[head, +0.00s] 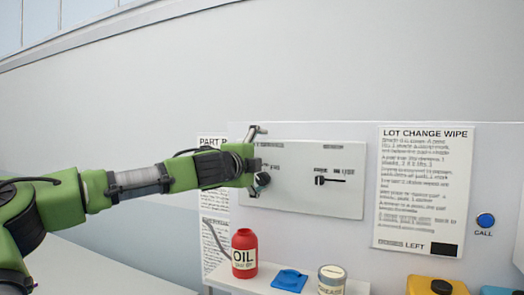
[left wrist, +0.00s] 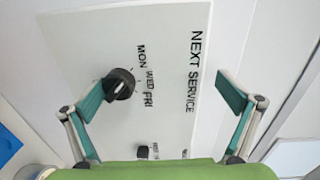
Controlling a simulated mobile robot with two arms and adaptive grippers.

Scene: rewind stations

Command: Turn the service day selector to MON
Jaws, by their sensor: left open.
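The service day selector is a round black knob (left wrist: 118,84) on a white panel (left wrist: 85,45) headed NEXT SERVICE. The labels MON, WED and FRI stand beside it. A small pale mark shows on the knob, but I cannot tell for certain which day it points to. In the head view the knob (head: 262,179) is partly behind my gripper. My left gripper (head: 258,162) is open in front of the panel. In the left wrist view its fingers (left wrist: 163,94) are spread wide, with the knob between them and nearer the left finger. I see no grip on it. My right gripper is out of view.
A second control (head: 320,180) sits on the same panel, right of the knob. Below are a red oil bottle (head: 244,254), a blue item (head: 289,280) and a grease tin (head: 332,279) on a shelf. A LOT CHANGE WIPE sheet (head: 424,190) and blue CALL button (head: 486,220) are at right.

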